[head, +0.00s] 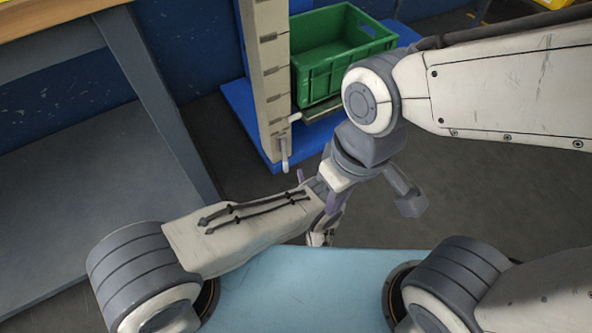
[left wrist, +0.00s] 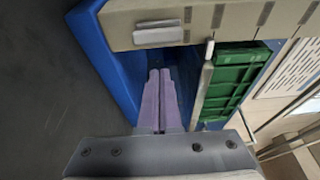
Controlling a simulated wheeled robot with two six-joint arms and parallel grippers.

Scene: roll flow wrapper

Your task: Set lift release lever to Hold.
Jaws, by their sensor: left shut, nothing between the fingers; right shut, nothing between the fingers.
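A pale hanging bar (head: 284,152), which looks like the lift release lever, is low on the beige lift post (head: 270,70). It points down along the post; no Hold mark is readable. In the left wrist view the bar (left wrist: 158,33) lies beyond the fingertips, apart from them. A small white knob (head: 295,117) sits just above it and also shows in the left wrist view (left wrist: 209,50). My left gripper (head: 302,176), mostly hidden behind arm links, has shut, empty purple fingers (left wrist: 160,72). My right gripper (head: 320,237) is shut, lower and nearer, partly hidden.
A green crate (head: 340,55) rests on the lift carriage beside the post. The blue lift base (head: 240,105) stands on the dark floor. A grey-legged table (head: 150,90) is at the left. My two arms crowd together before the lift; floor at the right is clear.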

